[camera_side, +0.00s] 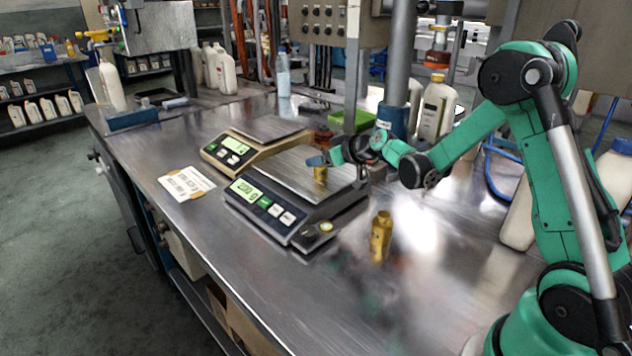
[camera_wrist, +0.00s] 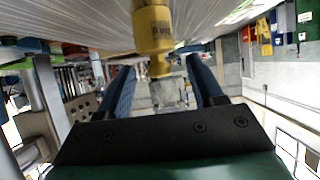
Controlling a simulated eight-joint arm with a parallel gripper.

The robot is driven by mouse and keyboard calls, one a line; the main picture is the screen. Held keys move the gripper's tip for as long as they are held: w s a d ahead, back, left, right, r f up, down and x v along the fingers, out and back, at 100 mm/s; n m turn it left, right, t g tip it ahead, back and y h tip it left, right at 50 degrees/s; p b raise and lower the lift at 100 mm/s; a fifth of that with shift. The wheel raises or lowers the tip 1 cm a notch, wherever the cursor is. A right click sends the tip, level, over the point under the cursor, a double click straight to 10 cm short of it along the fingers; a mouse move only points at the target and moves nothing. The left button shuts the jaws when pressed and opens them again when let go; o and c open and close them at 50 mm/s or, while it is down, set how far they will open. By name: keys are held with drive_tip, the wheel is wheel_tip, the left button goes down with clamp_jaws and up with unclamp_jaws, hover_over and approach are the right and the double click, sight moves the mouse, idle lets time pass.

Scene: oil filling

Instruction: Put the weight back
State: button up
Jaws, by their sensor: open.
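A small brass weight (camera_side: 320,174) stands upright on the steel pan of the front scale (camera_side: 265,216). My gripper (camera_side: 327,158) is at the top of this weight, over the pan. In the wrist view, the brass weight (camera_wrist: 154,28) appears upside down, with its narrow neck and knob between the two blue fingers of my gripper (camera_wrist: 158,72). Gaps show on both sides, so the fingers are open and not pressing on it. A larger brass weight (camera_side: 381,236) stands alone on the steel table to the right of the scale.
A second scale (camera_side: 232,148) stands behind the front one. A white label card (camera_side: 187,183) lies to its left. A green box (camera_side: 351,122), a pillar (camera_side: 399,70) and a white bottle (camera_side: 434,108) stand behind. The table's front right is clear.

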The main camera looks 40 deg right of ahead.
drive_tip(key=shift+x, duration=1.45)
